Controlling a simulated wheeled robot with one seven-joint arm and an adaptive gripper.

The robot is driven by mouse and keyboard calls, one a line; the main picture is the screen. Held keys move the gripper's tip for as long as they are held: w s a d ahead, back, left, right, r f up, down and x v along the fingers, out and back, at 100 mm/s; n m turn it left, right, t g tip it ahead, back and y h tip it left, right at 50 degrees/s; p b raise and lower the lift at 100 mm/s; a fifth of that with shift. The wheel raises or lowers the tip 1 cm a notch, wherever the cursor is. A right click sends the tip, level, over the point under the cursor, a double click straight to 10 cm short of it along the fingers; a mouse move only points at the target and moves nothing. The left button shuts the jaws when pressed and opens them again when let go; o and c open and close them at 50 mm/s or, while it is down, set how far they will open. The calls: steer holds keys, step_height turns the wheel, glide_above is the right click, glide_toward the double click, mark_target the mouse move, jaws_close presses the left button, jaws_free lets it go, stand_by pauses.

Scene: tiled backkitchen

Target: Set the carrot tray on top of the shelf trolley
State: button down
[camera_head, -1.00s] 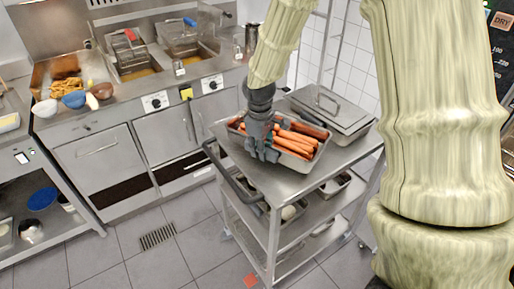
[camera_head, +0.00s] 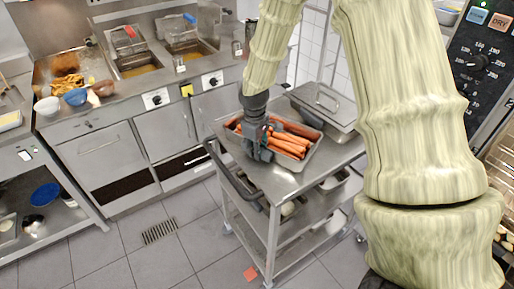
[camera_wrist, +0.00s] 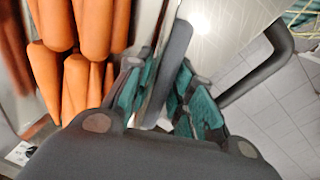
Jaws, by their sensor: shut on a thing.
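The carrot tray (camera_head: 312,157), a metal pan full of orange carrots, is on the top surface of the shelf trolley (camera_head: 282,184), left of a lidded container. I cannot tell whether its base touches the surface. My gripper (camera_head: 262,155) is at the tray's near left side, pointing down. In the wrist view my gripper (camera_wrist: 165,100) is shut on the tray's rim, with one finger on each side of the wall. The carrots (camera_wrist: 85,60) fill the left of that view, and the trolley's dark handle (camera_wrist: 262,70) shows at the right.
A lidded metal container (camera_head: 322,107) stands on the trolley at the back right. Lower trolley shelves hold more pans. Fryers (camera_head: 135,60) and a counter with bowls (camera_head: 75,97) stand behind. The tiled floor (camera_head: 185,260) at the front left is open.

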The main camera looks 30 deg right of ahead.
steer(key=c, duration=1.2)
jaws_free()
steer(key=shift+c, duration=0.2)
steer(key=shift+r, duration=0.1)
step_height(320, 180, up, 12)
steer(key=b, duration=0.2)
steer(key=shift+s+a, duration=0.2)
steer(key=shift+a, duration=0.2)
